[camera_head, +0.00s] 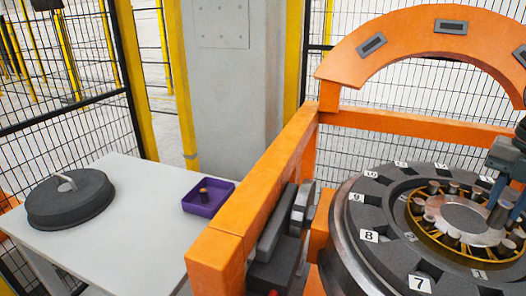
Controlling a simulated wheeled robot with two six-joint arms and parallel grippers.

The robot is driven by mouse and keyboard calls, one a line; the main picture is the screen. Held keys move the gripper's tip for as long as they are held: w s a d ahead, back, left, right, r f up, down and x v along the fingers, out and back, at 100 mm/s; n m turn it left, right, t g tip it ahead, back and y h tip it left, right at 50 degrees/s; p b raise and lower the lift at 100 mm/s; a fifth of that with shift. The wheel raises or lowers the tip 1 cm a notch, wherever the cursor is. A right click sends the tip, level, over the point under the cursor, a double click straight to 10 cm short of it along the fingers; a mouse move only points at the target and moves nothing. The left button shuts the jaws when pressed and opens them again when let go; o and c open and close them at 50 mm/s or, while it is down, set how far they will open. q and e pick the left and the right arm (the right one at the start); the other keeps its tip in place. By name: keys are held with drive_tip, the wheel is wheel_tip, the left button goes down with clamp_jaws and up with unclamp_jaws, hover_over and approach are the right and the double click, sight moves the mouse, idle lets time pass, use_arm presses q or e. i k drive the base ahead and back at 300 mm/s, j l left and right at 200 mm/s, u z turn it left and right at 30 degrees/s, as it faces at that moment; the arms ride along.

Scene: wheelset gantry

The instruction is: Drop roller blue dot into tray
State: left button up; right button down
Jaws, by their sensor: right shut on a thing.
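The purple tray (186,207) sits on the white table at the left, and a small dark roller with an orange top (204,191) stands in it. My right gripper (501,212) is at the right edge, low over the bearing ring, shut on a dark roller (496,216) that is partly hidden by the fingers. I cannot make out a blue dot on it. The bearing (461,217) has a yellow cage with several grey rollers standing around its hub. My left gripper is out of view.
A dark round cover (70,203) with a handle lies on the white table (140,240). An orange gantry beam (262,185) stands between the table and the numbered grey ring (366,205). An orange arch (400,35) rises behind the ring.

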sight(213, 202)
drive_tip(key=j+u, duration=0.35)
drive_tip(key=i+j+u, duration=0.1)
drive_tip(key=j+u, duration=0.2)
drive_tip(key=i+j+u, duration=0.1)
drive_tip(key=j+u, duration=0.25)
drive_tip(key=i+u, duration=0.1)
drive_tip(key=i, duration=0.35)
